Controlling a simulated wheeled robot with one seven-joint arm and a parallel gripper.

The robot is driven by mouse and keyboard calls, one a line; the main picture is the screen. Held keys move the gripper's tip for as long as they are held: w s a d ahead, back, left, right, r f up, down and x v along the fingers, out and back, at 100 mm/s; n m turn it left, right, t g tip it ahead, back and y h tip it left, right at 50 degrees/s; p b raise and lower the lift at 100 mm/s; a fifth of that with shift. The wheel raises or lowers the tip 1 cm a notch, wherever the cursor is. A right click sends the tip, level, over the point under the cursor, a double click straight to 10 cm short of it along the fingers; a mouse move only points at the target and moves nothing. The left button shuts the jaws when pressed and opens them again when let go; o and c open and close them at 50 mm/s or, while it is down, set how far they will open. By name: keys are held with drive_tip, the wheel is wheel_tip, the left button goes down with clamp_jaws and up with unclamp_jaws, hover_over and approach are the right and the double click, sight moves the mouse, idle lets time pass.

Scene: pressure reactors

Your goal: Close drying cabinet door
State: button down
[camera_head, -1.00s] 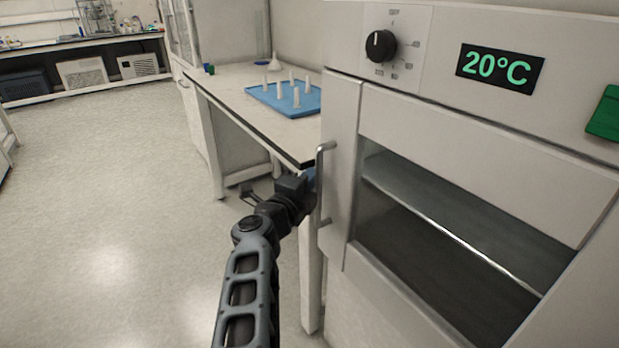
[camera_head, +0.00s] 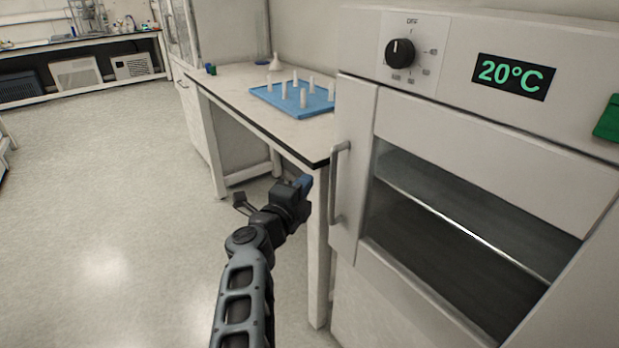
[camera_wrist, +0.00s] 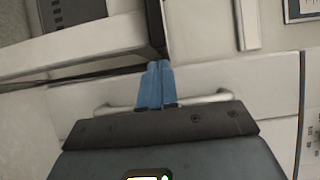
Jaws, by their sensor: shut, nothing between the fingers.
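The drying cabinet (camera_head: 470,38) stands at the right in the head view. Its door (camera_head: 350,220) has a window and a vertical metal handle (camera_head: 334,185) at its left edge. The door looks flush or nearly flush with the cabinet front; I cannot tell if a small gap is left. My gripper (camera_head: 305,183) is just left of the handle, apart from it in the head view. In the wrist view my blue fingertips (camera_wrist: 156,85) are together and empty, with the handle (camera_wrist: 210,99) showing on both sides behind them.
A bench (camera_head: 240,100) left of the cabinet bears a blue tray (camera_head: 270,97) with several white pegs and a funnel (camera_head: 275,62). The bench's front edge and leg are close to my gripper. A knob (camera_head: 400,52) and a 20°C display (camera_head: 513,77) are on the cabinet. The floor at left is clear.

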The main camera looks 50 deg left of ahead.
drive_tip(key=s+p, duration=0.1)
drive_tip(key=s, duration=0.7)
drive_tip(key=shift+s+a+p, duration=0.3)
drive_tip(key=shift+s+p, duration=0.05)
drive_tip(key=shift+s+f, duration=0.1)
drive_tip(key=shift+s, duration=0.05)
